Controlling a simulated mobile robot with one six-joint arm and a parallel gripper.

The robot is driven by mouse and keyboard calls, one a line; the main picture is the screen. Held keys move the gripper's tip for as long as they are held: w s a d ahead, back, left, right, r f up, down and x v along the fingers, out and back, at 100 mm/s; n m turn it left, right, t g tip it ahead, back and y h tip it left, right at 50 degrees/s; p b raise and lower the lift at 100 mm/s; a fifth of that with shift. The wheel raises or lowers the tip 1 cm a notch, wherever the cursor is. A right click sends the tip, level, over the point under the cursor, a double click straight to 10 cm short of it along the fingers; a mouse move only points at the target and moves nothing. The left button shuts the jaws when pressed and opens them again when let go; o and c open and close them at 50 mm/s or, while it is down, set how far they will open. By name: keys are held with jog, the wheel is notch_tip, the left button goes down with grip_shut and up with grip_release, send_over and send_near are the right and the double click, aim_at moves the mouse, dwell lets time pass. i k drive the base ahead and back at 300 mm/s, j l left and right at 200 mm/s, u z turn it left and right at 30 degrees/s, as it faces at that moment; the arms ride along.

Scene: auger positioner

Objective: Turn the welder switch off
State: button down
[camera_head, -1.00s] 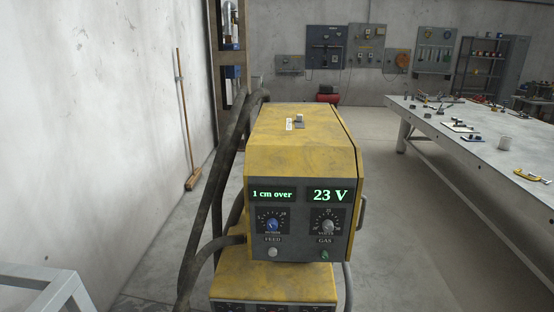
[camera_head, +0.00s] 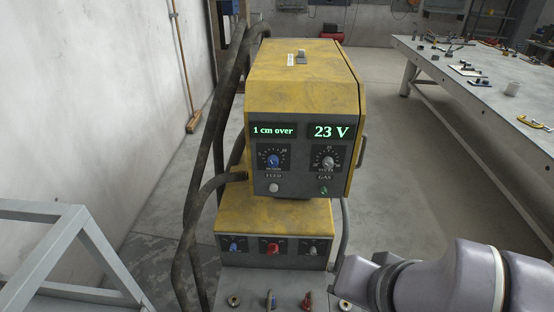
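The yellow welder (camera_head: 300,90) stands ahead, its lit displays reading "1 cm over" and "23 V". A small grey switch (camera_head: 301,56) sits on its top beside a white label; its position is too small to tell. A lower yellow unit (camera_head: 275,218) under it has a blue knob (camera_head: 234,247), a red knob (camera_head: 273,248) and another knob (camera_head: 312,251) on its front. Which control is the welder switch is not marked legibly. My arm shows at the lower right, clear of the upper welder box; my gripper's fingers are not visible.
Dark thick hoses (camera_head: 190,230) run down the welder's left side. A grey metal frame (camera_head: 60,240) stands at the lower left. A long workbench (camera_head: 470,95) with tools is at the right. The floor between welder and bench is open.

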aim_at(272, 248)
jog(key=k+j+z, duration=0.15)
jog(key=z, duration=0.2)
jog(key=k+j+z, duration=0.2)
jog(key=z, duration=0.2)
jog(key=k+j+z, duration=0.2)
jog(key=z, duration=0.15)
jog(key=i+j, duration=0.35)
jog(key=j, duration=0.25)
